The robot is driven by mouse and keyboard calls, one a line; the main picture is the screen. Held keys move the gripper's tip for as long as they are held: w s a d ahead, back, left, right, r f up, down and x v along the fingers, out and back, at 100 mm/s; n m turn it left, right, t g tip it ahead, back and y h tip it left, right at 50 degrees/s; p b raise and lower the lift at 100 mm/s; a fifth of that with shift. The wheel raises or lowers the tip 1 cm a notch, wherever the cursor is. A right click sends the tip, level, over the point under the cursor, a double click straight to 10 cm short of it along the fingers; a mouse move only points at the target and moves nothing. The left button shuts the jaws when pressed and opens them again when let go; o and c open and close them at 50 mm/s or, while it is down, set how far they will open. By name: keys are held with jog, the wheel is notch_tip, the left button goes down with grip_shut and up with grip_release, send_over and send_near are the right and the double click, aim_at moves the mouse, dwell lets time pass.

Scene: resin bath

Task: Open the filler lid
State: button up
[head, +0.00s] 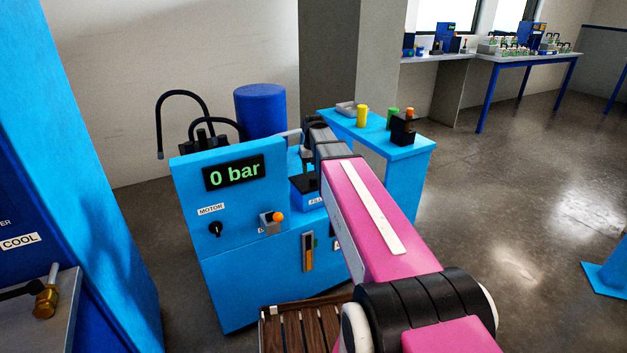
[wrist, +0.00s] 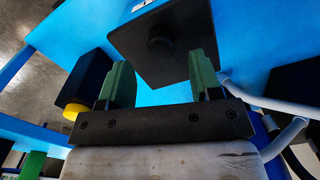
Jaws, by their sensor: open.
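The filler lid (wrist: 178,50) is a dark square plate with a round black knob (wrist: 160,48) in the wrist view. In the head view the dark lid (head: 304,184) lies flat on a blue box of the machine, above a partly covered label (head: 316,201), and looks shut. My gripper (wrist: 160,82) has its two green fingers spread with nothing between them. The fingertips point toward the lid's edge and the knob, seemingly apart from the knob; contact with the plate is unclear. In the head view my arm partly hides the gripper and lid.
The blue machine's panel (head: 225,195) has a "0 bar" display and an orange-tipped switch (head: 271,219). A blue side bench (head: 405,150) holds a yellow cylinder (head: 362,116) and a black block (head: 403,128). A blue drum (head: 260,110) stands behind. Pale hoses (wrist: 270,103) pass right of the fingers.

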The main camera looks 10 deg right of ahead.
aim_at(313, 178)
jog(key=shift+f, duration=2.4)
grip_shut()
jog(key=shift+r, duration=0.15)
